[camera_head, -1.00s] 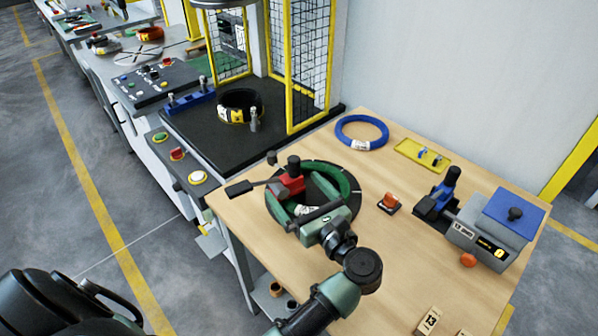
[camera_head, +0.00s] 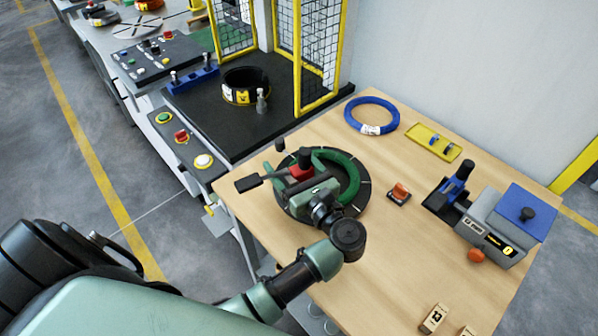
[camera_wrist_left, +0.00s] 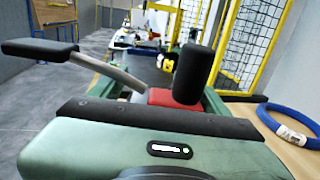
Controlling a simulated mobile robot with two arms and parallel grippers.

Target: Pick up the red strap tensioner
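The red strap tensioner (camera_head: 301,173) sits on the green coil (camera_head: 346,165) at the left of the wooden table. It has a red body, an upright black knob and a long lever with a black handle reaching left. My left gripper (camera_head: 303,184) is right in front of the tensioner and hides its lower part. In the left wrist view the tensioner's red body (camera_wrist_left: 173,98) shows just beyond the dark finger bar of my left gripper (camera_wrist_left: 185,118). I cannot see both fingers clearly, nor whether they touch the tensioner. My right gripper is out of view.
A blue coil (camera_head: 372,115), a yellow tray (camera_head: 433,141), a small orange-topped item (camera_head: 400,192) and a grey-blue device (camera_head: 495,225) are on the table. Black platform with yellow mesh guard (camera_head: 318,60) stands behind left.

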